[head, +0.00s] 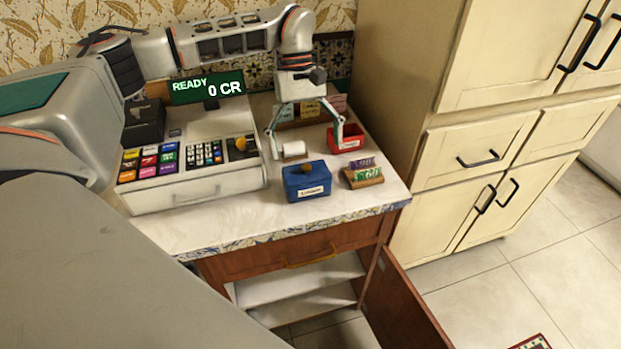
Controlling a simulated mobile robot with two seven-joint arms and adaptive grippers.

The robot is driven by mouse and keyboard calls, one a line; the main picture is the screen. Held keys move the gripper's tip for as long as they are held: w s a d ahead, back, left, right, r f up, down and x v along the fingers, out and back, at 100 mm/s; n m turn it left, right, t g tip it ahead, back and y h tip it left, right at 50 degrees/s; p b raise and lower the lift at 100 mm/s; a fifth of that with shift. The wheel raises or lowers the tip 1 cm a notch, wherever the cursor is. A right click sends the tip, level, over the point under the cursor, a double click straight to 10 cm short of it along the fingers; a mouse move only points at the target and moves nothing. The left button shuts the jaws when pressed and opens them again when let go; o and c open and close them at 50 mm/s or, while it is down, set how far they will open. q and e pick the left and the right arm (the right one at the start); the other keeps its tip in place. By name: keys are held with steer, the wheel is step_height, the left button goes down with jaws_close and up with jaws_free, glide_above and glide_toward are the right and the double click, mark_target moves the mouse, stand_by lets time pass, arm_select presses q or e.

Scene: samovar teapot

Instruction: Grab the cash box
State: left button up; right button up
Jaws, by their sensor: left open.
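A blue box (307,183) with a brown knob on its lid and a white front label stands near the front edge of the counter. The label is too small to read surely; it may be the cash box. My left gripper (307,148) is open and points down above the counter, just behind the blue box. Its fingers are spread wide, and nothing is clasped. A small white roll (293,149) shows beside its left finger; I cannot tell whether they touch. My right gripper is not in view.
A cash register (192,188) with a lit display (208,87) stands left of the box. A red tray (346,137) and a small card holder (363,176) are to the right. Below, a cabinet door (400,305) hangs open. A tall cream cupboard (400,90) bounds the right.

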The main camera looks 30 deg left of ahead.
mark_target(305, 165)
arm_select(q)
steer(key=x, duration=0.4)
steer(key=a+x, duration=0.1)
steer(key=x, duration=0.1)
steer(key=shift+s+d+f, duration=0.1)
steer(key=shift+s+f, duration=0.25)
steer(key=shift+d+f, duration=0.2)
steer(key=shift+f, duration=0.2)
steer(key=c, duration=1.3)
